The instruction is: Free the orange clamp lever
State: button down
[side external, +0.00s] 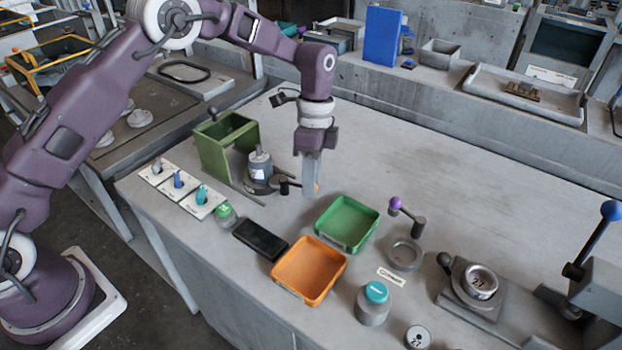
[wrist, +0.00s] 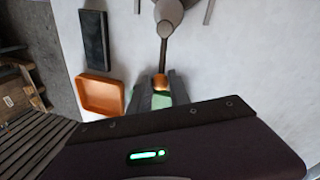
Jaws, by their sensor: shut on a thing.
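My gripper (side external: 311,188) points down over the table beside the grey cylindrical housing (side external: 259,165). A small bit of the orange clamp lever (side external: 317,187) shows at its fingertips. In the wrist view the orange lever end (wrist: 160,82) sits between my gripper's two fingers (wrist: 161,88), which are shut on it. A dark arm (wrist: 164,52) runs from that end up to a round grey-brown part (wrist: 168,12) at the top edge. The fingers hide much of the lever in the side view, and I cannot tell whether its clamp is tight or loose.
A green open box (side external: 225,142) stands behind the housing. A green tray (side external: 347,222) and an orange tray (side external: 309,270) lie in front, beside a black flat block (side external: 260,240). A purple-knobbed lever (side external: 395,203) stands to the right. The table's back right is clear.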

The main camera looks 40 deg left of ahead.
jog(key=shift+w+r, duration=0.1)
jog(key=shift+w, duration=0.05)
jog(key=n, duration=0.1)
jog(key=w+n, duration=0.1)
jog(key=n, duration=0.1)
jog(key=w+a+n, duration=0.1)
jog(key=n, duration=0.1)
jog(key=shift+w+h, duration=0.25)
jog(key=shift+h, duration=0.15)
jog(key=n, duration=0.1)
jog(key=w+a+n+t, duration=0.1)
jog(key=n, duration=0.1)
jog(key=shift+w+a+n, duration=0.15)
jog(key=shift+w+n, duration=0.15)
jog(key=a+n, duration=0.1)
jog(key=w+n, duration=0.1)
jog(key=n, duration=0.1)
jog(key=shift+a+n+t+h, duration=0.3)
jog(key=shift+a+t, duration=0.1)
jog(key=shift+w+a+n+t, duration=0.15)
jog(key=shift+a+n, duration=0.4)
jog(key=shift+n, duration=0.4)
jog(key=shift+w+a+n+t, duration=0.15)
jog(key=shift+a+n, duration=0.4)
jog(key=shift+n, duration=0.4)
jog(key=shift+a, duration=0.1)
jog(key=c, duration=1.2)
grip_release()
